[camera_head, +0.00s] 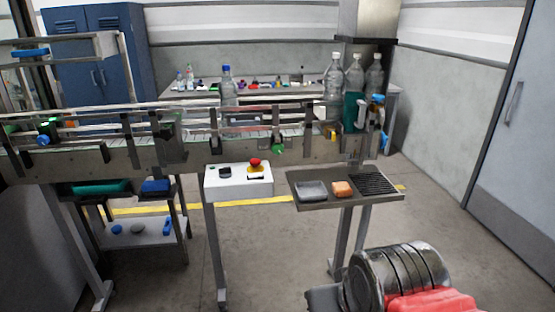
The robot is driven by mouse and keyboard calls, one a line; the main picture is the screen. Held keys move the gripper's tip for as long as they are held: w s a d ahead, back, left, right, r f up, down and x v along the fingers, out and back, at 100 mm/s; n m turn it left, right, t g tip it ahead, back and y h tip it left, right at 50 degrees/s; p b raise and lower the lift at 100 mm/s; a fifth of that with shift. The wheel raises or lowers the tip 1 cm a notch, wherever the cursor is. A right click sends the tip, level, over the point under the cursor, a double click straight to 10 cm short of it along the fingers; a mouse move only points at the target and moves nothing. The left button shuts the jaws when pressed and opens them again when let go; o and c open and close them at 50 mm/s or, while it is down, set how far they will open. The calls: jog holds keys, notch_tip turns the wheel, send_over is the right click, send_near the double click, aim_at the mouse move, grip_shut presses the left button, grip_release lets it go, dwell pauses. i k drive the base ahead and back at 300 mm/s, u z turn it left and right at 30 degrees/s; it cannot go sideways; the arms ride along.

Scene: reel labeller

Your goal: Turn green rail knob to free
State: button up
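A small green knob (278,149) sits on the near side of the conveyor (110,155), at the foot of a dark rail bracket, right of the middle. It is small in the picture, and I cannot tell which way it is turned. A second green part (10,128) shows at the far left of the conveyor, close to a blue knob (44,140). Part of my arm shows at the bottom right, well below and right of the green knob. My gripper's fingers cannot be seen.
A white control box (238,182) with a red button (255,162) stands below the green knob. A grey tray (325,201) on a stand holds an orange block (343,188). Clear bottles (334,85) stand on the conveyor. The floor in front is open.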

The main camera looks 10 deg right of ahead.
aim_at(276, 148)
jog(key=u, duration=1.7)
jog(key=i, duration=1.65)
jog(key=z, duration=0.9)
